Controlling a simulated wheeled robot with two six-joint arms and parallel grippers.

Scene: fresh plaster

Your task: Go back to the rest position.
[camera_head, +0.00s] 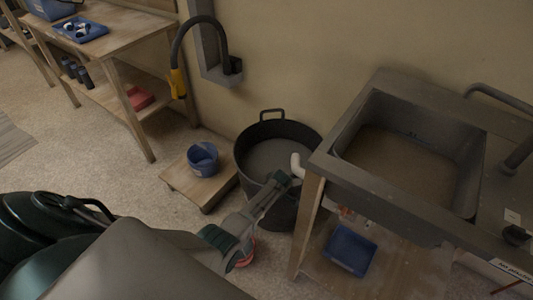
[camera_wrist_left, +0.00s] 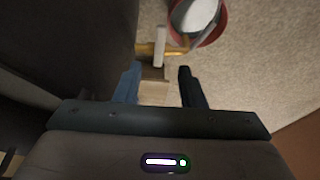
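My left arm comes in from the lower left. Its gripper (camera_head: 284,182) is over the front right rim of the black tub (camera_head: 243,150), close to the sink stand's wooden leg. In the left wrist view the two fingers (camera_wrist_left: 158,85) stand apart with a clear gap. A pale upright bar and a yellowish crosspiece (camera_wrist_left: 150,48) show just beyond the gap; I cannot tell what they belong to. Nothing is visibly clamped. My right gripper is in neither view.
A grey sink (camera_head: 335,172) on a wooden stand is right of the tub. A blue bucket (camera_head: 203,158) stands on a low wooden dolly (camera_head: 180,182). A red bucket (camera_wrist_left: 222,25) with pale contents is on the floor. A blue tray (camera_head: 350,250) lies under the sink. Floor at left is open.

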